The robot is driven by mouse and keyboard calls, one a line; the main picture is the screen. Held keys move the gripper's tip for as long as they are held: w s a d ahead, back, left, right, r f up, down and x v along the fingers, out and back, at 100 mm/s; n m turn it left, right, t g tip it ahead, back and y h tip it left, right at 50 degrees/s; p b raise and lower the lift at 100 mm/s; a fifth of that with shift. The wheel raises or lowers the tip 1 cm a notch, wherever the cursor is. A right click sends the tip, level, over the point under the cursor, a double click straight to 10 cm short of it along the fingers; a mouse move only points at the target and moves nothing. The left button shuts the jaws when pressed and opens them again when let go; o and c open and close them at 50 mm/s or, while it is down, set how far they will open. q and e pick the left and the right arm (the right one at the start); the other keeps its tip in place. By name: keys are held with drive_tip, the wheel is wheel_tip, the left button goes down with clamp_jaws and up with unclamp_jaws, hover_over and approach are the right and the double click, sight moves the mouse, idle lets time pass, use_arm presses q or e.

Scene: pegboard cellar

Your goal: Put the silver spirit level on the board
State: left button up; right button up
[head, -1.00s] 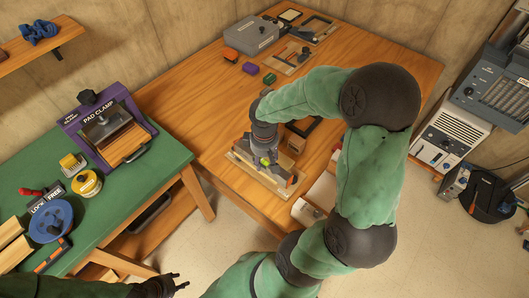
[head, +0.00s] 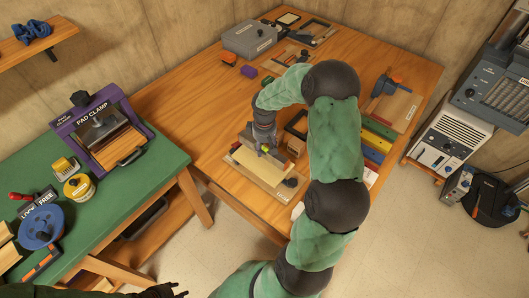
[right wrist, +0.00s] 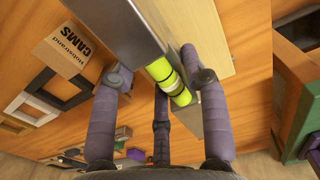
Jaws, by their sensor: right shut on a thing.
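The silver spirit level (head: 274,157) is in my right gripper (head: 264,147), over the back edge of the pale board (head: 258,172). In the right wrist view the level (right wrist: 125,25) runs diagonally between the fingers of my right gripper (right wrist: 160,82), its yellow-green vial uppermost. The pale board (right wrist: 218,45) shows beside and behind it. I cannot tell whether the level touches the board. My left gripper (head: 178,290) is only partly in view at the bottom edge of the head view, dark and small; its opening is unclear.
Coloured bars (head: 375,143) lie to the right. A grey case (head: 250,40) stands at the back. The green table (head: 135,190) holds a pad clamp (head: 103,130).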

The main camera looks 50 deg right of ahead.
sight(264, 152)
drive_tip(key=shift+f+b, duration=0.45)
drive_tip(key=shift+f, duration=1)
drive_tip(key=shift+f, duration=0.4)
drive_tip(key=shift+f+b, duration=0.1)
drive_tip(key=shift+b, duration=0.2)
drive_tip(key=o, duration=1.3)
drive_tip(key=shift+r+p, duration=0.4)
drive_tip(key=shift+r, duration=0.2)
wheel_tip(264, 152, up, 12)
drive_tip(key=p, duration=0.3)
